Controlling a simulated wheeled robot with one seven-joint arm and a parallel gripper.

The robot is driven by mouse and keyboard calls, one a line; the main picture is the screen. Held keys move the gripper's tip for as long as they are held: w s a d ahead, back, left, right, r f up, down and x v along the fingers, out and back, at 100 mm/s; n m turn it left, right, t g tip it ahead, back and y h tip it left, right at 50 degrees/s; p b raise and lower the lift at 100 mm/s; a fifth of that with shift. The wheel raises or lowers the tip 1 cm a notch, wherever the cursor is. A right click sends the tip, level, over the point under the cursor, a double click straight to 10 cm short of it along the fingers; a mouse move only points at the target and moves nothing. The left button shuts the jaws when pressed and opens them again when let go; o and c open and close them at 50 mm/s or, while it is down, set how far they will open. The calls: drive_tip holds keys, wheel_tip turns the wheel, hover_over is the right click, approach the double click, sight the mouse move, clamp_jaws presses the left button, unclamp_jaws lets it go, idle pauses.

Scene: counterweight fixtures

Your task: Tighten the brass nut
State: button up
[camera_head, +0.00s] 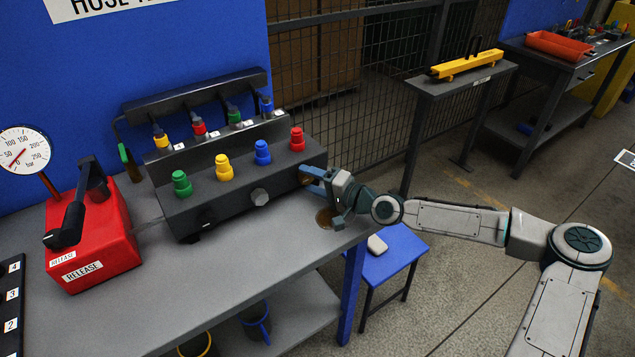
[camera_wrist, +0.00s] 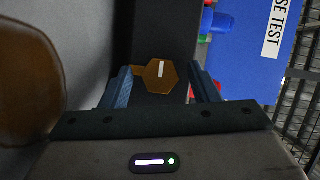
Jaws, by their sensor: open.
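The brass nut (camera_wrist: 166,79) is a hexagon with a white stripe on its face, seen in the wrist view against the dark end of the bench block (camera_head: 225,205). A small brown tab sticks out to its left. My gripper (camera_wrist: 164,86) is open, with one blue-grey finger on each side of the nut and a visible gap on both sides. In the head view, my gripper (camera_head: 312,182) is at the right end of the block, and the fingers largely hide the nut there.
A brown disc (camera_head: 326,218) lies on the grey bench (camera_head: 240,280) below my gripper; a brown round shape looms at left in the wrist view. A red pump (camera_head: 95,235) stands left. A blue stool (camera_head: 395,252) stands below the bench's right edge.

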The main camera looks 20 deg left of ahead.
drive_tip(key=b+v, duration=0.2)
drive_tip(key=v, duration=1.1)
drive_tip(key=shift+s+d, duration=0.2)
drive_tip(key=shift+d, duration=0.15)
